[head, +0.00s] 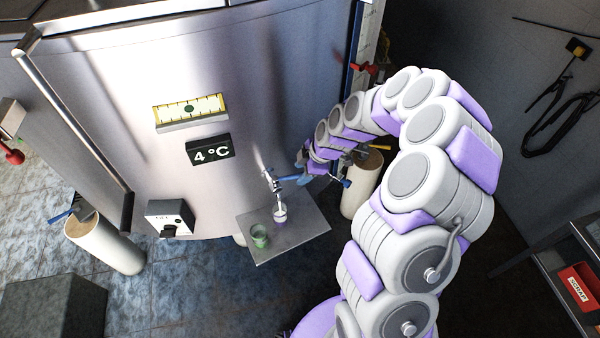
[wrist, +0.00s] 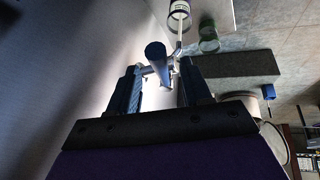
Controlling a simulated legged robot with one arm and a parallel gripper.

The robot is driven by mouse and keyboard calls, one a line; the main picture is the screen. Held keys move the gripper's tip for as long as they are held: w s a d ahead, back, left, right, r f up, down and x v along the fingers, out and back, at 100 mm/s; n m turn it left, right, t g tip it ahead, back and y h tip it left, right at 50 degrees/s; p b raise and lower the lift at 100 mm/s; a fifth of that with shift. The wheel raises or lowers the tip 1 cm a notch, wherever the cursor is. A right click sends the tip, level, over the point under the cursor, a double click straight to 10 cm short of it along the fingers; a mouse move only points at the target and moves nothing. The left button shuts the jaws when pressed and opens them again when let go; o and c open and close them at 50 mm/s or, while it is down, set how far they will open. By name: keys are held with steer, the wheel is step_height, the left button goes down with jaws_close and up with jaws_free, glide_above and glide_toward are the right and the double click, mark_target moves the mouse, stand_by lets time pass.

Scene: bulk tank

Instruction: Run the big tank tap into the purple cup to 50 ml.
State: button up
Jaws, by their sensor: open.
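The big tank (head: 235,75) is a tall steel vessel with a tap (head: 270,180) low on its front. The tap's blue lever (head: 288,178) points right, towards my gripper (head: 300,173). In the wrist view my gripper (wrist: 160,72) is open, its fingers on either side of the blue lever (wrist: 156,55). The purple cup (head: 280,215) stands upright under the spout; it also shows in the wrist view (wrist: 180,9). A thin white streak, like running milk, joins spout and cup. I cannot read the cup's level.
A steel shelf (head: 290,245) carries the purple cup and a green cup (head: 259,237) at its front left. A 4 °C display (head: 210,151) and a control box (head: 170,218) are on the tank.

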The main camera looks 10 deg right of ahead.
steer(key=shift+x, duration=1)
steer(key=shift+c, duration=0.4)
jaws_close()
